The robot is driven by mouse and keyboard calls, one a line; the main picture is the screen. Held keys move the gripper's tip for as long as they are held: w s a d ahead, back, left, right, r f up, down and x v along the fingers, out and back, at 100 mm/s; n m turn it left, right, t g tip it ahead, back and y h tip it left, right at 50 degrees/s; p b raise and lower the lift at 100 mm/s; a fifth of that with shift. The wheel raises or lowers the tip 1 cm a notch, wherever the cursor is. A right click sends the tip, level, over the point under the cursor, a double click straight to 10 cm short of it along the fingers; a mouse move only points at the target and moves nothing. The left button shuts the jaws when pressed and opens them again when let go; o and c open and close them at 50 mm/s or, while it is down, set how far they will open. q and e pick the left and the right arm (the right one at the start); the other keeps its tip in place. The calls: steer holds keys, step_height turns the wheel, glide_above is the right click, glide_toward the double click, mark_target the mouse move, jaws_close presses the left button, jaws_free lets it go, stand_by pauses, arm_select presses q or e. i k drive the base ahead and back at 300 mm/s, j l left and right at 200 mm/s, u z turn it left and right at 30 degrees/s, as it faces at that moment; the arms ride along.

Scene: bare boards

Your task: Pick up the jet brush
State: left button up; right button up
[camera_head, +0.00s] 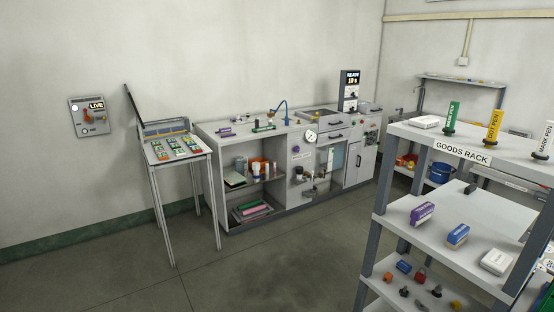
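I cannot tell which thing in the camera_head view is the jet brush. The goods rack (408,137) stands at the right. Its top shelf holds labelled upright items: a green one (452,117), a yellow one (492,126) and a white one (545,140) cut by the right edge. Its middle shelf holds a purple box (422,213), a blue box (457,235), a white box (496,261) and a small dark item (470,188). Several small items on the lower shelf are too small to identify. Neither of my grippers is in view.
A workbench (230,140) with open shelves stands along the back wall. A narrow table (185,165) with coloured cards stands left of it. A wall panel (89,117) is at the left. The floor (260,270) in front is clear up to the rack.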

mark_target(226, 130)
steer(key=i+l, duration=0.1)
steer(key=i, duration=3)
steer(key=i+l+u, duration=0.1)
steer(key=i, duration=0.35)
steer(key=i+l+u, duration=0.1)
steer(key=i, duration=0.35)
steer(key=i+l+u, duration=0.15)
steer(key=i+l, duration=0.15)
steer(key=i, duration=0.15)
